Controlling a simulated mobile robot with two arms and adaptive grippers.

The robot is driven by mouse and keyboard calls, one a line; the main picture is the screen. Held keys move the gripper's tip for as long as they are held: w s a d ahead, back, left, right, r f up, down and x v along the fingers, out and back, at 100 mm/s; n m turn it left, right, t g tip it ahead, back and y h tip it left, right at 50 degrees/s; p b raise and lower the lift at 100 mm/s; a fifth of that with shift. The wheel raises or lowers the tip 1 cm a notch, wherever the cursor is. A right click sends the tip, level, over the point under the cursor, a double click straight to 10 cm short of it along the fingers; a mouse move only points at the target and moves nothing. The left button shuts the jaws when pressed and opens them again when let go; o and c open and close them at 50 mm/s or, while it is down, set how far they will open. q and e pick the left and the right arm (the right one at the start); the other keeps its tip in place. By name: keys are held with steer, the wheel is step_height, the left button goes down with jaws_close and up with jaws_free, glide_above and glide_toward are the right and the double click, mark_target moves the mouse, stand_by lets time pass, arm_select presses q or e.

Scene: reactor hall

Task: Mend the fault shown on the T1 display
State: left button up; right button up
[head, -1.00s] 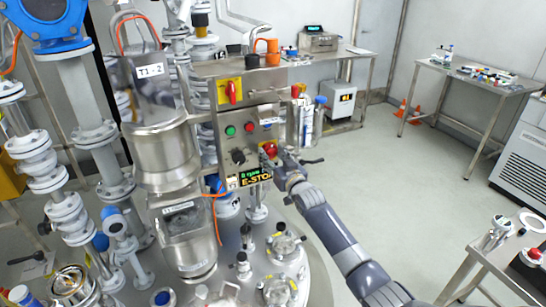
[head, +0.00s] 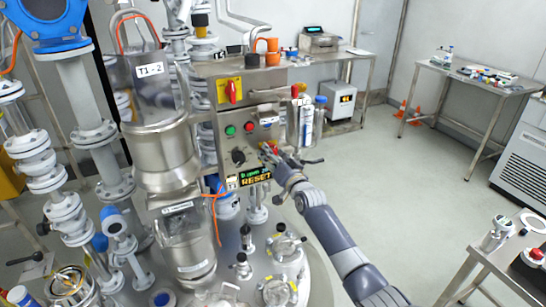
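The steel control panel (head: 218,150) stands behind the reactor lid. Its small display (head: 256,178) shows a short upper line that I cannot read surely and "RESET" in large yellow letters below. The panel carries a green button (head: 230,131), a red button (head: 249,127), a black knob (head: 238,157) and a red-handled switch on yellow (head: 231,91). My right gripper (head: 272,155) is at the panel's right side, just above the display. It covers most of the red emergency-stop button there; contact and finger opening are unclear. My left gripper is not in view.
A steel vessel labelled T1-2 (head: 162,150) stands left of the panel. Valves and glass ports crowd the reactor lid (head: 315,270). A bench (head: 360,62) stands behind, another (head: 480,85) at the right. Open floor (head: 425,165) lies between.

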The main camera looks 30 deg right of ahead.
steer(key=o, duration=1)
steer(key=shift+o, duration=0.2)
steer(key=s, duration=1.2)
steer(key=shift+a, duration=0.35)
